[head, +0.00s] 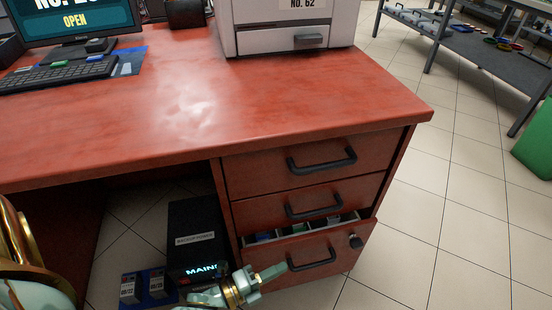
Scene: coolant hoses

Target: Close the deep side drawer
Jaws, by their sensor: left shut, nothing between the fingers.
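The deep side drawer (300,270) is the bottom one of the red desk's drawer stack. It stands partly open, with a gap above its front that shows dividers and a few small items inside. Its front has a dark handle (318,262) and a round dark lock (355,241). My left gripper (280,270) is shut and empty, with its fingertips at the left end of that handle. I cannot tell whether they touch the drawer front. My right gripper is out of view.
The upper drawer (310,162) and middle drawer (305,206) look shut. A black box (195,235) and small labelled boxes (148,284) stand under the desk, left of the drawers. A grey machine (285,25) and a keyboard (60,75) are on the desktop (200,110). Tiled floor (430,220) lies clear to the right.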

